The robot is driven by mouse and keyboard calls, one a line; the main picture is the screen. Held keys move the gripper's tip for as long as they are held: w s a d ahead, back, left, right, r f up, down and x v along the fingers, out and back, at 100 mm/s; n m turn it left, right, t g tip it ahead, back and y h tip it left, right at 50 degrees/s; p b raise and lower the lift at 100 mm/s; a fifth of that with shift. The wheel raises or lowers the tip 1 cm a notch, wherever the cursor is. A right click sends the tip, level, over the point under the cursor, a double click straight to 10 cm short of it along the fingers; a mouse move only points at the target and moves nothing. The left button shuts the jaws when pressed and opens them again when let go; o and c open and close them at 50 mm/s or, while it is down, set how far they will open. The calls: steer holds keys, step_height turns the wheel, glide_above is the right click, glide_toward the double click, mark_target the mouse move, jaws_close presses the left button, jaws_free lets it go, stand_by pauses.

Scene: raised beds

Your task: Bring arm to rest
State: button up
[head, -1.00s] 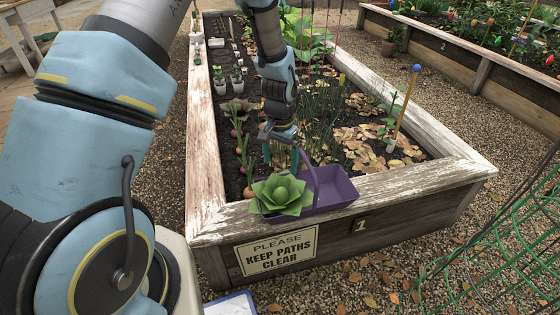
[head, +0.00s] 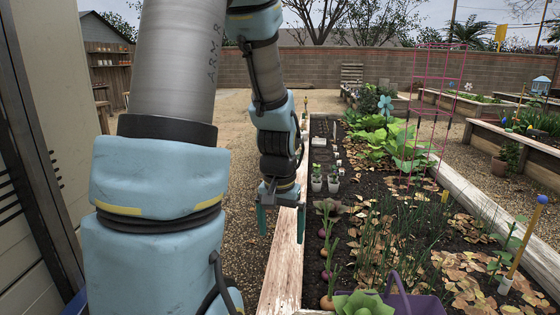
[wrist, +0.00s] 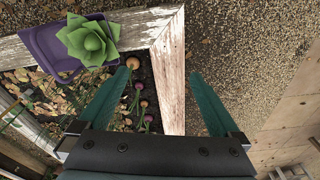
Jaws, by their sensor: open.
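My gripper (head: 281,212) hangs over the left wooden edge of the raised bed, with its two teal fingers apart and nothing between them. In the wrist view my gripper (wrist: 158,88) is open, and the bed's corner boards lie below it. My arm (head: 270,110) reaches down from the top of the head view, bent at its joints. A purple trug (head: 415,304) with a green leafy head (head: 362,304) sits at the bottom of the head view, partly cut off. Both the trug (wrist: 48,58) and the leafy head (wrist: 88,40) show whole at the wrist view's upper left.
The raised bed (head: 287,262) holds onions, small white pots (head: 333,185), leafy plants and dry leaves. A stake with a blue ball (head: 527,232) stands at right. A pale wall (head: 40,130) is close on the left. Gravel (head: 232,170) lies open between wall and bed.

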steer(key=s+a+r+n, duration=0.2)
steer(key=s+a+r, duration=0.15)
steer(key=a, duration=0.35)
step_height(320, 180, up, 12)
steer(key=s+p, duration=0.1)
steer(key=p, duration=1.1)
steer(key=shift+n, duration=0.3)
